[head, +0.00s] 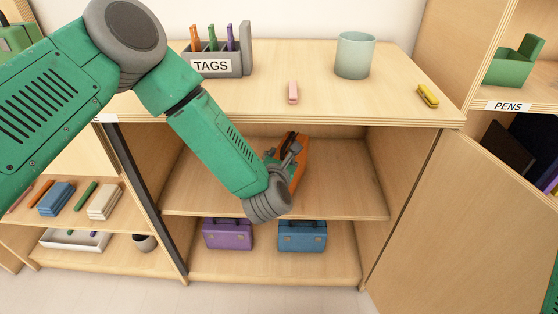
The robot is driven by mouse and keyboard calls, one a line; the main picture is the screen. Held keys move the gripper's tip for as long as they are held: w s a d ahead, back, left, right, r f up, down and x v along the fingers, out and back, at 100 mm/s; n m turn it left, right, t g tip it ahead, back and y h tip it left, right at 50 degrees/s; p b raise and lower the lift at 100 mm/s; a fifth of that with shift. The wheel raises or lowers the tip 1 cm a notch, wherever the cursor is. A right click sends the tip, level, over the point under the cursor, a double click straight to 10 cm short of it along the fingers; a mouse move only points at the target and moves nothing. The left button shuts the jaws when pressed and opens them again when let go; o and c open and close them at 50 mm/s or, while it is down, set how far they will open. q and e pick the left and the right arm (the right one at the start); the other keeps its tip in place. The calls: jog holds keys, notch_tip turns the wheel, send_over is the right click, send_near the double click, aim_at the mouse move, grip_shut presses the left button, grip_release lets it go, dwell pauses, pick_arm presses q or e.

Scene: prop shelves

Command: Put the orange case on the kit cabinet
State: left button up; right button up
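The orange case (303,158) is on the middle shelf of the open cabinet (340,195), seen narrow side on. My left arm reaches down across the cabinet front, and my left gripper (287,160) is right at the case's left and near side. The wrist and fingers cover part of the case. I cannot tell whether the fingers are closed on it, or whether the case still rests on the shelf. No readable label names this cabinet as the kit cabinet. My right gripper is not in view.
The cabinet top holds a TAGS holder (221,60), a pale green cup (355,55), a pink clip (293,92) and a yellow one (428,96), with bare room between. Purple (228,235) and blue (302,236) cases stand below. An open door (465,220) is at right.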

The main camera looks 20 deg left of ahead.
pick_arm(q)
jog(key=p+v, duration=0.1)
jog(key=v, duration=0.5)
jog(key=shift+s, duration=0.15)
jog(key=s+a+f+m+g+h, duration=0.2)
jog(key=s+f+m+g+h, duration=0.35)
jog(key=s+f+m, duration=1.2)
jog(key=s+a+m+g+y, duration=0.1)
jog(key=s+a+m+g, duration=0.3)
jog(key=s+m, duration=0.4)
jog(key=s+a+r+m+g+y, duration=0.1)
jog(key=s+a+m+g, duration=0.3)
jog(key=s+m, duration=0.4)
jog(key=shift+s+a+m+y, duration=0.3)
jog(key=shift+a+m+y, duration=0.15)
jog(key=shift+a+m, duration=0.3)
jog(key=shift+d+r, duration=0.1)
jog(key=shift+r, duration=0.05)
